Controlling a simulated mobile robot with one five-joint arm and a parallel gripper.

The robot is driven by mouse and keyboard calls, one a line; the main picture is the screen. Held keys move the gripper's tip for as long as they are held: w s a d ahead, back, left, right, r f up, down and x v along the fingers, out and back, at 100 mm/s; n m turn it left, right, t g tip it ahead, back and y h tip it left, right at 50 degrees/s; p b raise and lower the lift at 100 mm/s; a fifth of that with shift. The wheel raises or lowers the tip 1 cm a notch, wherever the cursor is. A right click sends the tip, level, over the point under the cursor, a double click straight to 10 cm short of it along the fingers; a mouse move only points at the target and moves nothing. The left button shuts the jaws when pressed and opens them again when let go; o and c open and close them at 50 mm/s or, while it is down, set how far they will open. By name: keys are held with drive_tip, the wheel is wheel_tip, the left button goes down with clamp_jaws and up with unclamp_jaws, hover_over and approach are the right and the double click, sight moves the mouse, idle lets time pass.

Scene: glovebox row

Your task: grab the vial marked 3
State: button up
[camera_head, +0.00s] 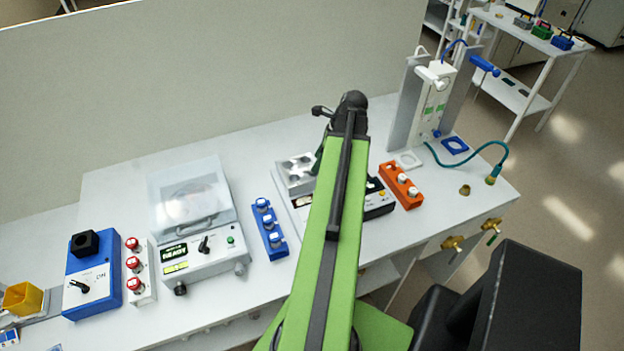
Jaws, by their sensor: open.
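I cannot read a number on any vial, so I cannot tell which is marked 3. An orange rack (401,187) with pale-capped vials stands right of my arm. A white rack (140,271) with red-capped vials stands at the left, beside a blue device. My green arm rises across the middle of the view to a dark joint.
A centrifuge-like device (200,255) with a clear lid stands left of the blue rack. A device with a grey block (296,172) is partly behind my arm. A blue device (95,288) and yellow cup (22,299) are far left. A tall stand (432,100) is at right.

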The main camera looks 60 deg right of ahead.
sight(313, 174)
drive_tip(key=b+x, duration=0.2)
drive_tip(key=x, duration=0.2)
drive_tip(key=shift+w+b, duration=0.1)
drive_tip(key=shift+b, duration=0.25)
drive_tip(key=shift+r, duration=0.1)
clamp_jaws()
